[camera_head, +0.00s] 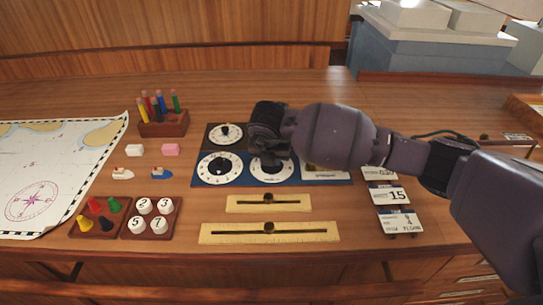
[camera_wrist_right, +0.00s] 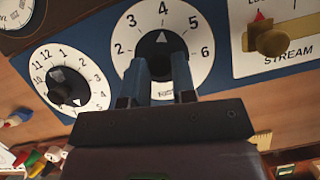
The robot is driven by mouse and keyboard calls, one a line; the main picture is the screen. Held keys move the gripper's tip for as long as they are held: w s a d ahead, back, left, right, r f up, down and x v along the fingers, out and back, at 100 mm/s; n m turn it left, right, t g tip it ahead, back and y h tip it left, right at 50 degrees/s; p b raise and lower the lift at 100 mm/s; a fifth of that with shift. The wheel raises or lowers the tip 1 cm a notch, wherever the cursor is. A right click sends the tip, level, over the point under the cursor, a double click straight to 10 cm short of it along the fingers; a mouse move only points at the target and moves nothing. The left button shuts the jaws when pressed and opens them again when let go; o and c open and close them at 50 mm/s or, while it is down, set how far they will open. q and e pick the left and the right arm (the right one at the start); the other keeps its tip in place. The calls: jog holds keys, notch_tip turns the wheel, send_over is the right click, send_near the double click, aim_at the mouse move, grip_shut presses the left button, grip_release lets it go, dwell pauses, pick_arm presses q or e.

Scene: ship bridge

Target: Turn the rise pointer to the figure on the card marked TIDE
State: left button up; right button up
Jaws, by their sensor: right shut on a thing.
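My right gripper (camera_head: 270,158) reaches down over a white round dial (camera_head: 259,176) on the blue panel and is shut on its black knob. In the right wrist view the two fingers (camera_wrist_right: 158,72) grip the knob (camera_wrist_right: 162,47) from both sides. Its white pointer mark faces the 4 on the dial (camera_wrist_right: 204,32), which shows 2 to 6; the lower part is hidden. The small label under the knob is partly covered and unreadable. Cards stand at the right: one (camera_head: 390,194) shows 15, and a lower one (camera_head: 401,221) has print too small to read. My left gripper is out of view.
A clock-like dial (camera_wrist_right: 71,80) is left of the gripped dial, and a STREAM slider (camera_wrist_right: 272,41) is right. Another dial (camera_head: 225,133) is behind. Two yellow slide rules (camera_head: 268,203) lie in front. Trays of pegs and number pieces (camera_head: 151,218), a pencil holder (camera_head: 163,125) and a chart (camera_head: 50,180) are left.

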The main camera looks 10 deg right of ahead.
jog(key=o, duration=0.9)
jog(key=shift+o, duration=0.2)
jog(key=shift+r, duration=0.1)
jog(key=v, duration=1)
jog(key=shift+s+r, duration=0.15)
jog(key=shift+r, duration=0.2)
jog(key=shift+s+f, duration=0.1)
